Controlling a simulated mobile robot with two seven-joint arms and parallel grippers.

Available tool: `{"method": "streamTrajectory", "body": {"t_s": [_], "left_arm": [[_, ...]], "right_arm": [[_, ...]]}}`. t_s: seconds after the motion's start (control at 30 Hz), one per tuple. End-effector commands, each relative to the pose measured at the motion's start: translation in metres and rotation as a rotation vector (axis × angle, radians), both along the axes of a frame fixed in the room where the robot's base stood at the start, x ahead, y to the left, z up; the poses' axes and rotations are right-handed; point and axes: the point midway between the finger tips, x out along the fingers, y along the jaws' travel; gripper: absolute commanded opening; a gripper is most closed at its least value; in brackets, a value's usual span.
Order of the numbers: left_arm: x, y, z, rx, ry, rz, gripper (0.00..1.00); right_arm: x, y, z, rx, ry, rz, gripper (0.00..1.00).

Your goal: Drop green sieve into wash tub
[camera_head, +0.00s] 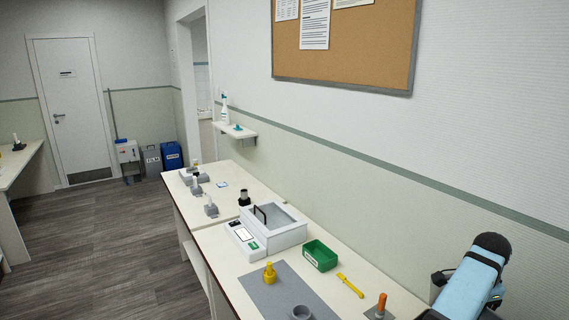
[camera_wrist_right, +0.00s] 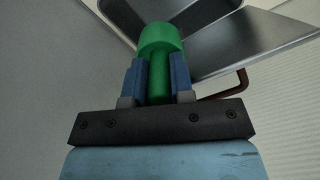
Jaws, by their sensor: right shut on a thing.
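My right gripper (camera_wrist_right: 158,66) is shut on a green piece (camera_wrist_right: 161,40) in the right wrist view. The piece has a thick rounded top and a narrower stem between the two blue fingers; I take it for the green sieve, though no mesh shows. Behind it is a grey metal basin-like thing (camera_wrist_right: 222,60) with sloping walls; I cannot tell whether it is the wash tub. In the head view my right arm shows at the lower right, but its gripper is out of frame. My left gripper is not in view.
On the counter stand a grey box with a clear lid (camera_head: 276,222), a green bin (camera_head: 320,262), a yellow piece (camera_head: 270,273), a yellow tool (camera_head: 350,285), an orange-handled item (camera_head: 381,302) and a grey ring (camera_head: 300,312). A small wall shelf (camera_head: 236,131) is farther back.

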Motion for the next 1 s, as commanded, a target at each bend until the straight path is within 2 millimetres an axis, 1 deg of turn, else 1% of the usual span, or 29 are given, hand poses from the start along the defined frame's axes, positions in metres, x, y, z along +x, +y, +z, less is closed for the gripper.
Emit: {"method": "streamTrajectory", "body": {"t_s": [0.03,0.1,0.3,0.43,0.7,0.73,0.83,0.87,1.0], "left_arm": [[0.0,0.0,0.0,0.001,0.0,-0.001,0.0],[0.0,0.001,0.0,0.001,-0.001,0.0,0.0],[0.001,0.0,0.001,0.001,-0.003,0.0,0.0],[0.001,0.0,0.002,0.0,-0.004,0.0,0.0],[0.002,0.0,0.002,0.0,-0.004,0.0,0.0],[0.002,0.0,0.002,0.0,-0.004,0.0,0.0],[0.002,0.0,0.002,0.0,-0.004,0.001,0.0],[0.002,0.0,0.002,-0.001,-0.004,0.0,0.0],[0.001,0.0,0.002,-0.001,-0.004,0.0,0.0]], "right_arm": [[-0.001,0.0,-0.007,0.002,0.003,0.001,0.0],[0.0,0.0,-0.016,0.002,0.002,0.001,0.0],[0.0,0.0,-0.034,0.0,0.001,0.002,0.0],[0.0,0.0,-0.04,0.001,0.001,0.001,0.0],[0.0,0.0,-0.042,0.001,0.0,0.001,0.0],[0.0,0.0,-0.042,0.001,0.0,0.001,0.24],[0.0,0.0,-0.041,0.0,0.0,0.001,0.47],[0.0,0.0,-0.041,0.0,0.0,0.001,0.52],[0.0,0.0,-0.041,0.0,0.0,0.001,0.52]]}}
